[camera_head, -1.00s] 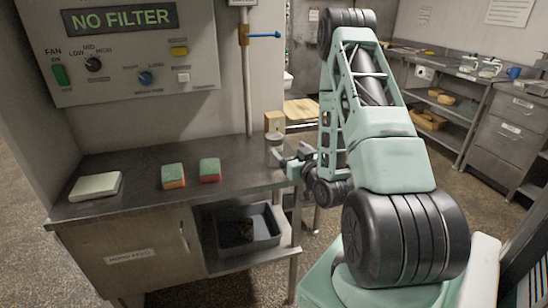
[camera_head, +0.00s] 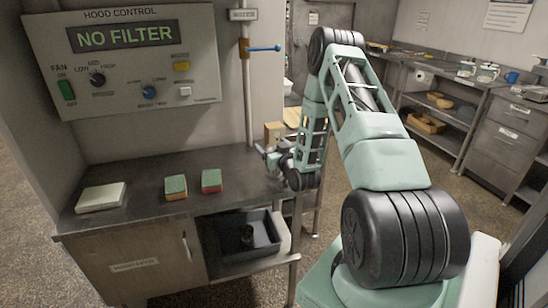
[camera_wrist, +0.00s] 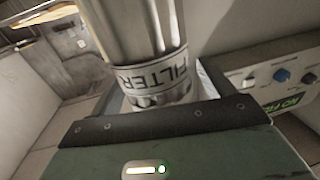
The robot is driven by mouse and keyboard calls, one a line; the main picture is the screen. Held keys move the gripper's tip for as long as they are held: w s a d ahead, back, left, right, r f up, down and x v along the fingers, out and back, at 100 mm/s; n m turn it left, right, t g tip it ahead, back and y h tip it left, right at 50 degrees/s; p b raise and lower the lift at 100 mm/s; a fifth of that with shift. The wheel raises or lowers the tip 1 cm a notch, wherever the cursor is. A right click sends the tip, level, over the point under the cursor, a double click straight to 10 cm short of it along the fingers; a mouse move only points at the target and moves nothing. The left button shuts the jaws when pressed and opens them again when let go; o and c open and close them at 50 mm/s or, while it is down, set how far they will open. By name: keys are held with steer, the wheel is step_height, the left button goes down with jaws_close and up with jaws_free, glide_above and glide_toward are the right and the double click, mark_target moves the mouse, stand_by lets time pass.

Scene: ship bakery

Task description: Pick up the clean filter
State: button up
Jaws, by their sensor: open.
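A ribbed metal cylinder (camera_wrist: 140,25) with a white band reading "FILTER" (camera_wrist: 155,78) fills the upper middle of the wrist view, close in front of my gripper's palm. Its top is cut off by the picture edge. My gripper (camera_head: 266,156) is open at the right end of the metal counter (camera_head: 140,168). Grey finger parts show on either side of the cylinder's lower end in the wrist view; I cannot tell whether they touch it. In the head view the cylinder cannot be made out clearly at the gripper.
Two green-topped sponges (camera_head: 176,187) (camera_head: 211,181) and a pale flat pad (camera_head: 101,197) lie on the counter. The hood control panel (camera_head: 130,60) above reads "NO FILTER". A dark tub (camera_head: 262,248) stands on the shelf below. A tan block (camera_head: 273,132) is behind my gripper.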

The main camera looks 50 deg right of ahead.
steer(key=shift+w+d, duration=0.1)
steer(key=shift+w, duration=0.15)
steer(key=c, duration=1.6)
